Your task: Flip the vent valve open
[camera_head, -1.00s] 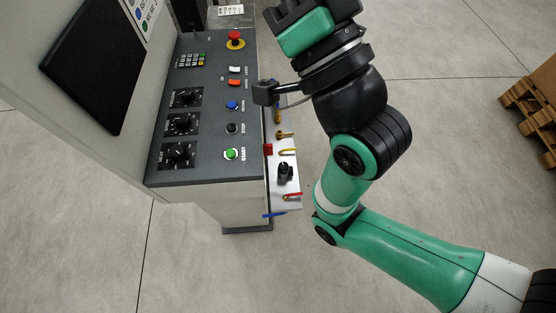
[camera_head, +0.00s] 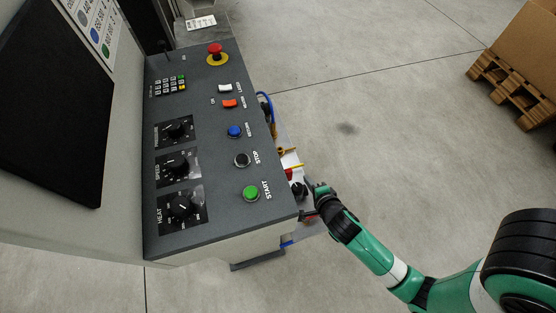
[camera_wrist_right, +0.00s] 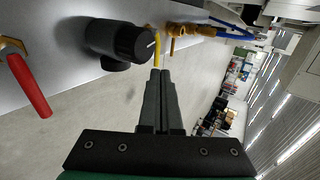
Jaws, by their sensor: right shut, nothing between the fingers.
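A side panel with valves and fittings hangs on the right flank of the control console. A yellow lever (camera_head: 292,166) shows there, and in the right wrist view the yellow lever (camera_wrist_right: 157,48) stands just beyond my fingertips. A black knob (camera_wrist_right: 120,41) is left of it, and a red lever (camera_wrist_right: 30,88) on a brass fitting is farther left. No readable label tells which is the vent valve. My right gripper (camera_wrist_right: 160,72) is shut and empty, its tips close to the yellow lever; I cannot tell whether they touch. It also shows in the head view (camera_head: 310,184). My left gripper is out of view.
The console (camera_head: 215,145) carries buttons, dials and a red emergency stop (camera_head: 215,53). A brass fitting (camera_wrist_right: 185,30) and a blue hose (camera_wrist_right: 228,22) lie beyond the yellow lever. A box on a pallet (camera_head: 510,85) stands at right. Open floor lies between.

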